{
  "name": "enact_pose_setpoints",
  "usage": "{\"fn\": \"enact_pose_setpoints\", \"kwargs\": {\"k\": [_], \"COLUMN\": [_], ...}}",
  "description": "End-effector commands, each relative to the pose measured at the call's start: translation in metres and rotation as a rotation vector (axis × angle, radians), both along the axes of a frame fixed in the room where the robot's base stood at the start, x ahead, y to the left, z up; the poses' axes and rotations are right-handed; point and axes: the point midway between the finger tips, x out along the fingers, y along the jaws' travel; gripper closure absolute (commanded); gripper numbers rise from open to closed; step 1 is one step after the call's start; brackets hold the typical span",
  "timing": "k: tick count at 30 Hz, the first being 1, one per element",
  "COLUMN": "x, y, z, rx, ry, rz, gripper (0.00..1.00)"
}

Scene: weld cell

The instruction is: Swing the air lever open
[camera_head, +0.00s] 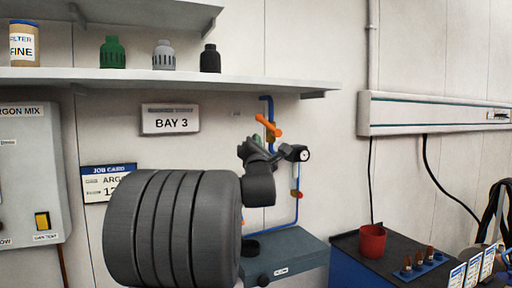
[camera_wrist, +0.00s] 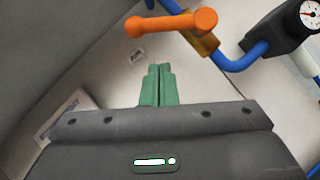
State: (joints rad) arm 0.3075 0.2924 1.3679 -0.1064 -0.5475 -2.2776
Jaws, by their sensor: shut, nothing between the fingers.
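The air lever (camera_head: 268,126) is an orange bar on a brass valve in a blue pipe on the wall, below the shelf. In the head view it slants down to the right, just above my arm's end. In the wrist view the orange lever (camera_wrist: 171,23) lies across the top, with the brass valve (camera_wrist: 203,45) at its right. My gripper's green fingers (camera_wrist: 158,86) are closed together and empty, pointing toward the lever with a visible gap below it. In the head view the fingers are mostly hidden by my arm.
A black gauge unit (camera_head: 296,153) sits right of the lever on the blue pipe (camera_head: 298,207). The shelf (camera_head: 180,80) with several caps runs above left. A grey-green box (camera_head: 290,256) stands below. A red cup (camera_head: 372,241) is on the dark bench at right.

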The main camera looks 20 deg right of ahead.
Motion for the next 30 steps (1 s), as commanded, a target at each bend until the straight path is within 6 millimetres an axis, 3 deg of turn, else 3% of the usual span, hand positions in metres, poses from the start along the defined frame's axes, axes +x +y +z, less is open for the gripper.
{"fn": "enact_pose_setpoints", "kwargs": {"k": [1,6,30], "x": [0.0,0.006,0.007], "y": [-0.007,-0.016,-0.019], "z": [0.012,0.024,0.031], "rx": [-0.002,-0.001,0.053], "ry": [-0.003,-0.001,0.005], "rz": [-0.004,-0.003,-0.001], "gripper": [1.0,1.0,1.0]}}
